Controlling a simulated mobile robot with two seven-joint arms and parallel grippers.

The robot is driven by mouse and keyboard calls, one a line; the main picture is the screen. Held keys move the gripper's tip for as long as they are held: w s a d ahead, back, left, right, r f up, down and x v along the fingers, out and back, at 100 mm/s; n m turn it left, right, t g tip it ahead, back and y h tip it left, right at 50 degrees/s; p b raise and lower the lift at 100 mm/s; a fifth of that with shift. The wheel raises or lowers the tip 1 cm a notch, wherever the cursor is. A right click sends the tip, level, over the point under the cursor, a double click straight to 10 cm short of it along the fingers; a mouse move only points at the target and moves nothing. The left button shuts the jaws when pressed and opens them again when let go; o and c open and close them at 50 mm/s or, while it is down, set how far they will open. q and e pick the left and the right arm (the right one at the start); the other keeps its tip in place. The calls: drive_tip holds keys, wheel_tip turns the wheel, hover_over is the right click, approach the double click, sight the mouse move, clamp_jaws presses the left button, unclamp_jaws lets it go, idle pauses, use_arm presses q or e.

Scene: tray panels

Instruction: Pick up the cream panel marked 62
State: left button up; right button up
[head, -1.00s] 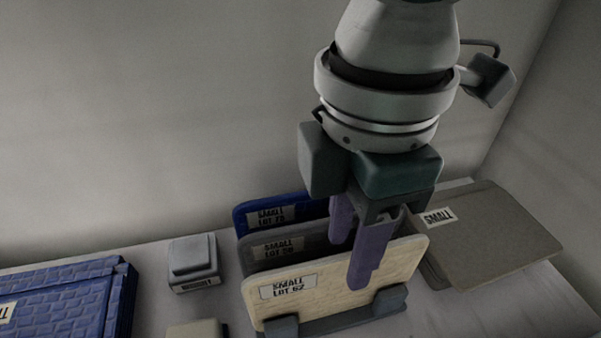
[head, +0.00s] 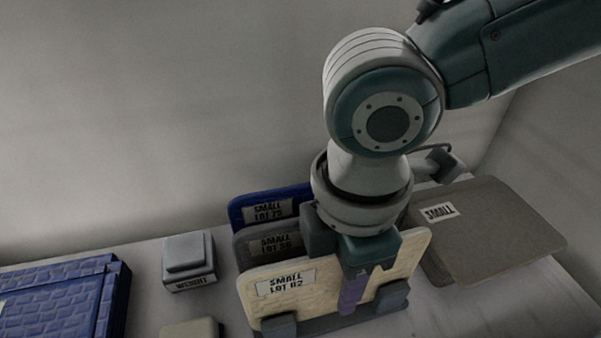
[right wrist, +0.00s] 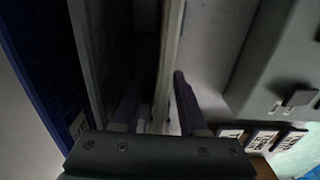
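The cream panel (head: 300,295) stands upright at the front of a dark rack, its label reading SMALL LOT 62, the number slightly blurred. My right gripper (head: 353,288) is lowered over its top edge, right of the label. One purple finger is in front of the panel; the other is hidden behind it. In the right wrist view, the cream panel's edge (right wrist: 170,55) runs between the fingers of the right gripper (right wrist: 156,100). The fingers are apart, with a gap visible beside the panel, so the gripper is open around it. My left gripper is not in view.
Close behind stand a grey panel (head: 243,247) and a blue panel (head: 237,211). A flat grey-brown stack (head: 500,235) marked SMALL lies right. A grey weight (head: 188,262), a pale block (head: 190,330) and blue panels (head: 60,305) lie left.

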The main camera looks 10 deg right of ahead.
clamp_jaws()
drive_tip(key=shift+r, duration=0.1)
idle(0.5)
